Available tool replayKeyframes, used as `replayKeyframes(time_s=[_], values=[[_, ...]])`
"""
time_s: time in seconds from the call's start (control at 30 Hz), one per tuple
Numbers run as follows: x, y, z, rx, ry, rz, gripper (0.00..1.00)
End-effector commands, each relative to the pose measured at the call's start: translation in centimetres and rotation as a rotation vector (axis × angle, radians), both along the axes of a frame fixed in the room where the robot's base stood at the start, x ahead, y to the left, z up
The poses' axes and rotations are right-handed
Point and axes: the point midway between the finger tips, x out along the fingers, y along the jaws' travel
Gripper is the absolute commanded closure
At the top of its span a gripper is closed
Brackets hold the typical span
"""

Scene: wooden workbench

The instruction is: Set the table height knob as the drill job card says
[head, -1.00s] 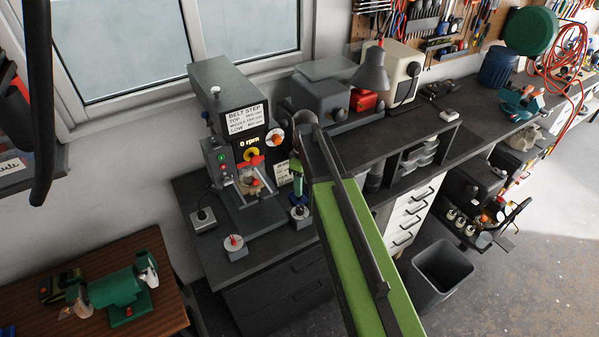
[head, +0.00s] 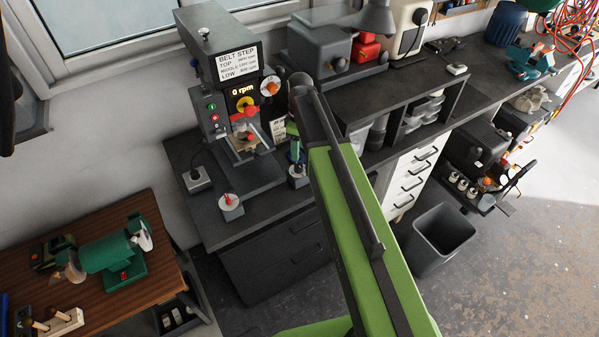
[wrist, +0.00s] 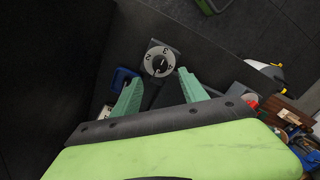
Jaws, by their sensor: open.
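The drill press (head: 205,45) stands at the back of the dark bench, its display reading "0 rpm". A small box with a red-topped knob (head: 230,203) sits at the bench's front. A second small unit (head: 298,180) stands to its right, just below my gripper (head: 294,140), which is partly hidden by my arm. In the wrist view a round grey dial (wrist: 160,61) with numerals 2, 3 and 4 lies just beyond the fingertips of my gripper (wrist: 158,76). The fingers are open with nothing between them. A white card (head: 279,128) beside the press is too small to read.
A sign reading "BELT STEP" (head: 237,61) is on the press. A grey socket box (head: 196,180) lies at left. A dark shelf unit (head: 425,110) stands right of my arm. A grey bin (head: 440,238) is on the floor. A blue object (wrist: 122,78) lies beside the left finger.

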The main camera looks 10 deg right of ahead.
Motion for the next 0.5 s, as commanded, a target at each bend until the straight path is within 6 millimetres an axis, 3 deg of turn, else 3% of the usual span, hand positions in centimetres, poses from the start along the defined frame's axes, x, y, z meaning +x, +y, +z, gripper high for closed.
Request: replayKeyframes(time_s=[0.03,0.23,0.37,0.5], values=[[-0.1,0.0,-2.1,0.000,0.000,0.000,0.49],[-0.2,0.1,-6.1,0.000,0.000,-0.001,0.49],[-0.2,0.1,-7.5,0.000,0.000,-0.001,0.49],[-0.3,0.1,-7.6,0.000,0.000,-0.001,0.49]])
